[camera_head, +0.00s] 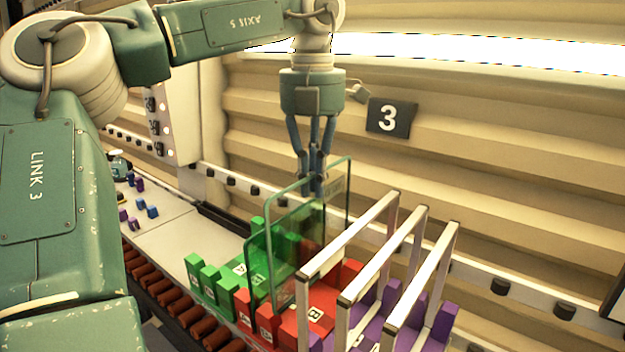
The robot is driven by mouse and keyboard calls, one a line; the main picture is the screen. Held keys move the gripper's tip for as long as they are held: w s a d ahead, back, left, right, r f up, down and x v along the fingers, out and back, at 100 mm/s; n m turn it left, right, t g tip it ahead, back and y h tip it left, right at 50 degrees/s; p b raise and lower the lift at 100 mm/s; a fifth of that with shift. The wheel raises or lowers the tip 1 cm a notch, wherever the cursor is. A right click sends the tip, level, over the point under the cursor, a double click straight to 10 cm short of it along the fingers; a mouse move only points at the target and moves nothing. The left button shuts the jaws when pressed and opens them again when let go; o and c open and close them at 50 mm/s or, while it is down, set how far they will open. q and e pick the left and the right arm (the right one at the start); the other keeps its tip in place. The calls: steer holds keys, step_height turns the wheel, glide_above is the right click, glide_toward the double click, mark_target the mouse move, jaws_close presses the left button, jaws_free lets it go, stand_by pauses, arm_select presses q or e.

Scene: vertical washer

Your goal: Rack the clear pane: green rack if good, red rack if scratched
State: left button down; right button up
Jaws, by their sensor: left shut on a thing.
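My left gripper (317,186) reaches down from above and is shut on the top edge of a clear pane (338,205). The pane is upright, with rounded corners and a greenish edge. A second, darker green glass outline (258,264) overlaps it; I cannot tell whether this is a separate pane. The green rack (196,264), with slotted blocks and a label A, is below and to the left. The red rack (311,318), labelled B, is below and to the right. The glass hides parts of both racks. I cannot tell whether the pane's lower edge touches a rack or whether it is scratched. My right gripper is out of view.
Rollers (172,303) run along the front. A pale surface (165,228) at left holds small blue and purple blocks.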

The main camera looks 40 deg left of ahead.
arm_select(q)
steer(key=shift+f, duration=0.15)
step_height(320, 180, down, 8)
steer(key=b, duration=0.5)
stand_by(1.5)
steer(key=shift+w+f+b, duration=0.1)
steer(key=shift+f+b, duration=0.6)
steer(key=shift+f, duration=0.1)
stand_by(1.4)
steer(key=c, duration=1.9)
jaws_free()
steer(key=shift+o, duration=0.7)
step_height(320, 180, up, 12)
